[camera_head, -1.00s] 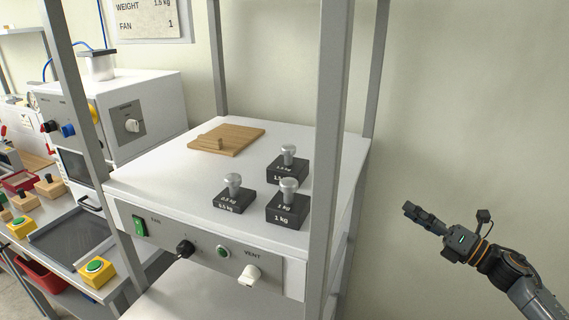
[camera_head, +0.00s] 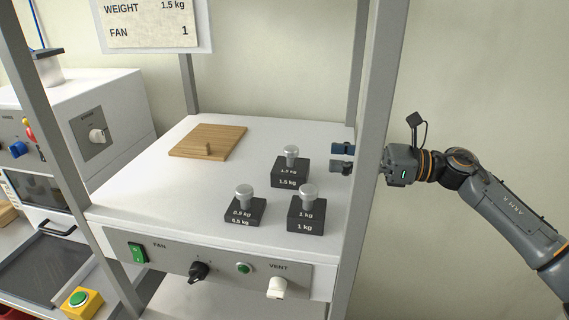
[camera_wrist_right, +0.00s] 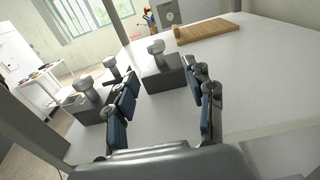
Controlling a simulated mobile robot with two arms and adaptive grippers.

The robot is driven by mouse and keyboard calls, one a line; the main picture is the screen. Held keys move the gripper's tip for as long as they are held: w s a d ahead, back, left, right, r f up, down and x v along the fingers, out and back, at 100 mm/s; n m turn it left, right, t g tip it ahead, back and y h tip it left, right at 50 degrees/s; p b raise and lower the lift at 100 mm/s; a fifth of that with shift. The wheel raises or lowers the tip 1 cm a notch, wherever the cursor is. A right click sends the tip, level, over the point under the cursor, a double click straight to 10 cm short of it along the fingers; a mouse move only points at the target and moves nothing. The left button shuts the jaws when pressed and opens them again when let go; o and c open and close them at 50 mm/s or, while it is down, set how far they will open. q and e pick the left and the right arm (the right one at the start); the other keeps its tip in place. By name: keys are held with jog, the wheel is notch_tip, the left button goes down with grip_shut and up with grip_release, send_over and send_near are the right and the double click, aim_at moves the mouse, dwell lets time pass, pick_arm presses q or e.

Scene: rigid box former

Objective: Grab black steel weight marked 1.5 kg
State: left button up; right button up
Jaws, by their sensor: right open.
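The black steel weight marked 1.5 kg (camera_head: 290,174) is a dark block with a silver knob, standing upright on the white bench top at the back right of the weights. In the right wrist view it (camera_wrist_right: 163,78) stands ahead, beyond the fingers. My right gripper (camera_head: 342,158) reaches in past the right frame post, just to the right of this weight and apart from it. Its fingers (camera_wrist_right: 165,106) are spread and empty, with bare white surface between them. The post hides part of the gripper in the head view. My left gripper is not in view.
The 1 kg weight (camera_head: 306,214) and the 0.5 kg weight (camera_head: 244,211) stand in front of the 1.5 kg one. A wooden board (camera_head: 208,140) lies at the back left. The grey post (camera_head: 369,120) is close to my right gripper.

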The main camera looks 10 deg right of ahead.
aim_at(293, 148)
jog(key=p+x, duration=0.2)
jog(key=x, duration=0.2)
jog(key=shift+w+a+r, duration=0.1)
jog(key=shift+a+r, duration=0.05)
jog(key=shift+a, duration=0.1)
jog(key=shift+w+a, duration=0.15)
jog(key=shift+a, duration=0.4)
jog(key=p+x, duration=0.4)
jog(key=shift+a+r, duration=0.25)
jog(key=shift+a, duration=0.05)
jog(key=shift+a+f, duration=0.25)
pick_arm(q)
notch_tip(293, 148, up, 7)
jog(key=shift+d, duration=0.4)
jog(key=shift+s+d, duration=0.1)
pick_arm(e)
jog(key=shift+d, duration=0.1)
jog(key=shift+c, duration=0.4)
